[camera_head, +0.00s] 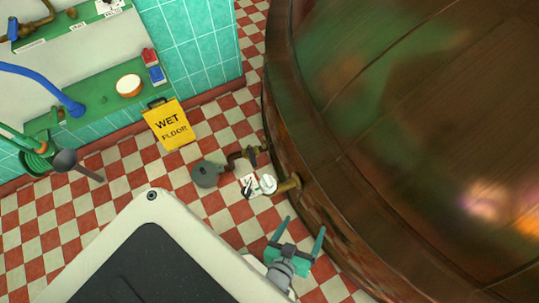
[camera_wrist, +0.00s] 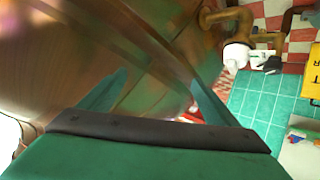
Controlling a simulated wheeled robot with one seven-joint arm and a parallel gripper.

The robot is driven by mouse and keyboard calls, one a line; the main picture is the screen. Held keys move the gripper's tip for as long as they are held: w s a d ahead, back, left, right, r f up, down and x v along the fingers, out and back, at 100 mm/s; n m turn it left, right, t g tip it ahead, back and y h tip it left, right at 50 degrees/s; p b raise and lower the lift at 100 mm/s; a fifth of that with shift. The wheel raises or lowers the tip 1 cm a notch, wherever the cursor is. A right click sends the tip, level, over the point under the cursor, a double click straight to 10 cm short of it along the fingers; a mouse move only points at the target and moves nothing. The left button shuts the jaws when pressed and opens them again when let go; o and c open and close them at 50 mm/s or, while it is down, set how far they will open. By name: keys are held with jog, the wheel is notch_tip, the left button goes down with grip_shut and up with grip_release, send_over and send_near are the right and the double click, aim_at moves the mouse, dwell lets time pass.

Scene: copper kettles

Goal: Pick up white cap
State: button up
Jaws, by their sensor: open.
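A white cap (camera_head: 267,184) shows in the head view at the end of a brass pipe stub on the side of the copper kettle. In the wrist view a white rounded piece, seemingly the same cap (camera_wrist: 236,56), is at the upper right beside the brass pipe. My gripper (camera_head: 304,228) is green with a dark crossbar. Its two fingers are spread and nothing is between them. It is below and to the right of the cap, apart from it. In the wrist view my gripper's fingers (camera_wrist: 155,90) point toward the kettle wall, with the cap off to their right.
The large copper kettle (camera_head: 420,100) fills the right side. A grey round-ended part (camera_head: 207,174) and brass fitting are left of the cap. A yellow wet-floor sign (camera_head: 169,125) stands by the tiled wall. Green shelves (camera_head: 90,105) hold small items.

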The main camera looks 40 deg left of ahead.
jog(key=w+a+f+n+g, duration=0.35)
jog(key=w+f, duration=0.25)
jog(key=f, duration=0.2)
jog(key=n+g+h, duration=0.2)
jog(key=n+g, duration=0.6)
jog(key=n, duration=0.3)
send_over(268, 180)
jog(key=shift+w+a+r, duration=0.1)
jog(key=shift+w+r, duration=0.15)
jog(key=shift+r, duration=0.05)
jog(key=shift+s+a+f, duration=0.1)
jog(key=shift+s+f, duration=0.05)
jog(key=shift+f, duration=0.1)
notch_tip(268, 180, down, 5)
jog(key=shift+f, duration=0.15)
jog(key=f, duration=0.4)
jog(key=shift+s+d+f, duration=0.1)
jog(key=shift+s+d, duration=0.05)
jog(key=shift+d, duration=0.1)
jog(key=shift+s+a+f, duration=0.15)
jog(key=shift+a+f, duration=0.05)
jog(key=shift+f, duration=0.1)
jog(key=shift+d, duration=0.1)
jog(key=c, duration=1.1)
